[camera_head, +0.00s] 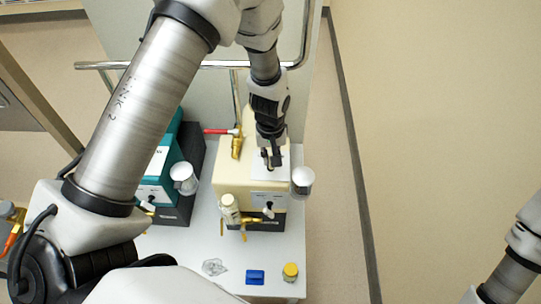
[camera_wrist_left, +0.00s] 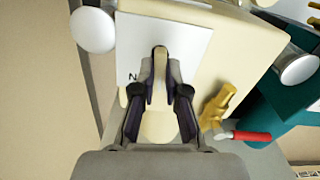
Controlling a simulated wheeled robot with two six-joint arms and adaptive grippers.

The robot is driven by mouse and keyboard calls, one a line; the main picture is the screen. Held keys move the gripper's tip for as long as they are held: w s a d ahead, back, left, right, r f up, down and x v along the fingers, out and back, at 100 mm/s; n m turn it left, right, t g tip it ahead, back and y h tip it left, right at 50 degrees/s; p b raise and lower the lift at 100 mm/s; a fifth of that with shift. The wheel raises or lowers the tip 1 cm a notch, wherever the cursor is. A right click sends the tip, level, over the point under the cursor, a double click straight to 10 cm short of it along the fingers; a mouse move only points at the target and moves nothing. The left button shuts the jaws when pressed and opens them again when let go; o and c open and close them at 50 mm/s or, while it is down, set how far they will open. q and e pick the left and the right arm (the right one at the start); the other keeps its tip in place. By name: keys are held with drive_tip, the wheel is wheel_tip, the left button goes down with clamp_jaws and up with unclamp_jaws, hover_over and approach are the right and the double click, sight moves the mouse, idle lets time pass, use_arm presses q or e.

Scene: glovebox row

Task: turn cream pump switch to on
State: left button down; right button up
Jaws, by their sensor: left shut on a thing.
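The cream pump (camera_head: 229,178) is a boxy cream unit on the white bench, and its body fills much of the left wrist view (camera_wrist_left: 255,50). A white plate (camera_wrist_left: 195,45) lies on its top face, with a letter "N" partly visible beside my finger. My left gripper (camera_head: 271,160) reaches down onto this plate. In the left wrist view its fingers (camera_wrist_left: 160,82) are closed around the small switch lever (camera_wrist_left: 159,62), which has a dark tip. The rest of the marking is hidden by the fingers. Only part of my right arm shows at the right edge; its gripper is out of view.
A teal pump (camera_head: 160,190) stands just left of the cream one. White round vessels (camera_head: 302,177) (camera_head: 184,176) and brass fittings (camera_head: 237,146) sit close by. A blue block (camera_head: 255,277) and a yellow-capped jar (camera_head: 290,271) lie at the front. A metal rail (camera_head: 215,64) runs behind.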

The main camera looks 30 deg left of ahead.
use_arm(q)
drive_tip(key=shift+s+f+m, duration=0.1)
drive_tip(key=shift+f+m, duration=0.05)
drive_tip(key=shift+m, duration=0.55)
drive_tip(key=c, duration=1.2)
unclamp_jaws()
drive_tip(key=shift+w, duration=0.2)
wheel_tip(320, 180, up, 12)
drive_tip(key=shift+w, duration=0.1)
